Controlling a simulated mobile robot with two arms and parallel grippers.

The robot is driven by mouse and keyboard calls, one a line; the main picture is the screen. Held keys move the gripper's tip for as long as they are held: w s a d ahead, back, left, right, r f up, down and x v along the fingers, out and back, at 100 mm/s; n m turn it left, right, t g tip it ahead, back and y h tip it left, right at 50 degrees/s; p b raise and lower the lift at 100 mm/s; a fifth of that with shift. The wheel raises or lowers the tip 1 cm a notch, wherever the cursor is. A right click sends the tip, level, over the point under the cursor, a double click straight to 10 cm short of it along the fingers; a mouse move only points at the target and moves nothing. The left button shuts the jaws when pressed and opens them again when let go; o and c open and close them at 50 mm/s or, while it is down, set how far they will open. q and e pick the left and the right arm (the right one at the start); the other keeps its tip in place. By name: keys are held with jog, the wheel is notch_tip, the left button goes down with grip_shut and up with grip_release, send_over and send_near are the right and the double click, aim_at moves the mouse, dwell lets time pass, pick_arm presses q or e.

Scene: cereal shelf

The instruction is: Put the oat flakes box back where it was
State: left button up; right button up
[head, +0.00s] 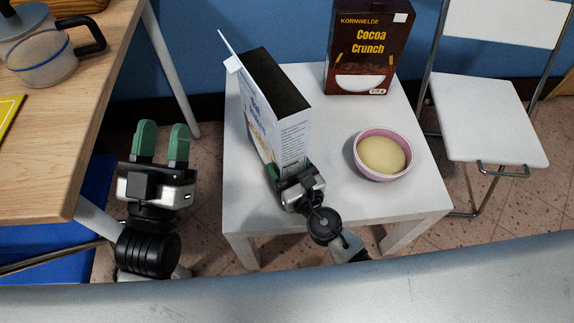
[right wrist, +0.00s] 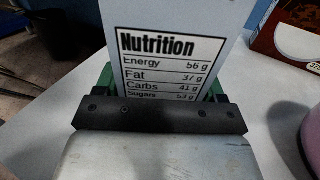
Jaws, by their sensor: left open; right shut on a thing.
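The oat flakes box (head: 268,110) is upright at the left part of the small white table, with its top flap open. Its side panel with the nutrition text (right wrist: 165,62) fills the middle of the right wrist view. My right gripper (head: 288,176) is shut on the near lower end of the box, and green finger parts show on both sides of it. I cannot tell whether the box touches the tabletop. My left gripper (head: 160,143) is open and empty, over the floor between the wooden table and the white table.
A Cocoa Crunch box (head: 367,45) stands at the back of the white table (head: 330,215). A pink bowl (head: 382,154) with yellowish contents is at its right. A wooden table (head: 50,150) with a glass pot (head: 45,62) is at left. A white folding chair (head: 488,115) is at right.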

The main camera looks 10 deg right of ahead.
jog(key=o, duration=1.2)
jog(key=shift+f, duration=0.1)
pick_arm(q)
jog(key=shift+s+r, duration=0.2)
jog(key=shift+r, duration=0.05)
